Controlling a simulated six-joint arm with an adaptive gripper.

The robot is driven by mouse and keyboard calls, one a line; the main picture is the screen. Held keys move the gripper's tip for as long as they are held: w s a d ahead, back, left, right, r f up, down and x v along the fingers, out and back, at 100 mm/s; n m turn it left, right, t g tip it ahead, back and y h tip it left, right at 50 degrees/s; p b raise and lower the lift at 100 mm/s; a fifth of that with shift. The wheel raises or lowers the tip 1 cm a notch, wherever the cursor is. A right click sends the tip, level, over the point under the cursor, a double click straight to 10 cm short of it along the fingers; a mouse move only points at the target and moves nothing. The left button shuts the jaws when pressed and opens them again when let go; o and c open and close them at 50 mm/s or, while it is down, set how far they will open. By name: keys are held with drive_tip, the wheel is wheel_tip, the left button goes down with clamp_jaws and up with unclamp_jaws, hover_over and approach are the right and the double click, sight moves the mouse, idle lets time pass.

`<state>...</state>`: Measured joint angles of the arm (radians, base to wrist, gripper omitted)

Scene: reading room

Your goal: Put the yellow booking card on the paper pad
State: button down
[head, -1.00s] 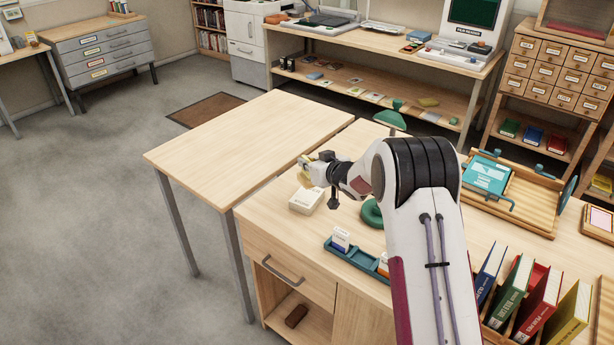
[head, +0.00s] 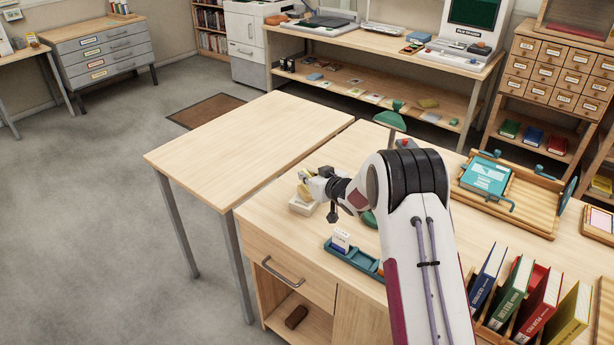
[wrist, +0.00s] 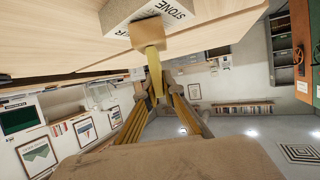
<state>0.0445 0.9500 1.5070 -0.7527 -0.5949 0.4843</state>
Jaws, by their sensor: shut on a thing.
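My gripper (head: 309,180) is at the left end of the table, over a small white block (head: 300,209) that looks like the paper pad. The gripper is shut on a thin yellow piece, the booking card (head: 303,191), which also shows between the fingers (wrist: 163,98) in the wrist view as a narrow upright yellow strip (wrist: 154,72). Its far end meets a tan patch beside a pale block lettered "STONE" (wrist: 122,12). Whether the card touches the white block is unclear. The gripper and card hide part of the block.
A teal tray (head: 353,258) with small white boxes lies right of the block. A green round thing (head: 368,219) is partly behind my arm. A wooden tray (head: 530,202) and upright binders (head: 510,290) are further right. The adjoining table (head: 250,140) is bare.

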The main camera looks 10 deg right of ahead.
drive_tip(key=shift+f, duration=0.15)
drive_tip(key=c, duration=2.2)
unclamp_jaws()
drive_tip(key=shift+o, duration=0.2)
drive_tip(key=shift+r, duration=0.2)
drive_tip(key=v, duration=1.2)
